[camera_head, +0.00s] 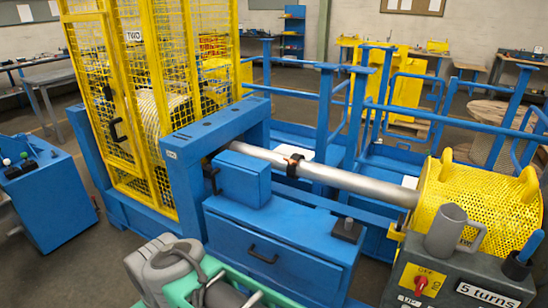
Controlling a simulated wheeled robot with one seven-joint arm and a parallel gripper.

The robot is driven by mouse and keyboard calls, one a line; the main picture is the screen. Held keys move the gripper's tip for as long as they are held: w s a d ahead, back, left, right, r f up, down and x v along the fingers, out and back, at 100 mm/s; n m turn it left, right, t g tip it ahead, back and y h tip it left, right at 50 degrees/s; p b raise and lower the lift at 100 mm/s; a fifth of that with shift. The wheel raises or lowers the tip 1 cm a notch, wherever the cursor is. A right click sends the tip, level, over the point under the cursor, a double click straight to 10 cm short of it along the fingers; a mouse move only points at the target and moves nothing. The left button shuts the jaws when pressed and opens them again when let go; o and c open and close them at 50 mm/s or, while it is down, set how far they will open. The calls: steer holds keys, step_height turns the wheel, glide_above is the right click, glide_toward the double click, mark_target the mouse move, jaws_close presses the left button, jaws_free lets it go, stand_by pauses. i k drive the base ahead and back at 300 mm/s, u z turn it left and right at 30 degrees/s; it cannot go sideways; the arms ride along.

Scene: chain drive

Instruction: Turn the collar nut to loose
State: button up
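The shaft runs from the blue frame on the left to the yellow perforated guard (482,205) on the right. I cannot make out my gripper in this view.
A blue cabinet (275,252) stands under the shaft. A yellow mesh cage (135,100) rises at left. At right, a grey box (455,270) bears a red switch (420,283), a grey mug (452,232) and a "5 turns" label. Blue railings stand behind.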

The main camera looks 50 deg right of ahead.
mark_target(291, 162)
steer(key=z, duration=0.25)
steer(key=i, duration=0.8)
steer(key=z, duration=1.25)
steer(key=i, duration=0.75)
steer(key=z, duration=0.8)
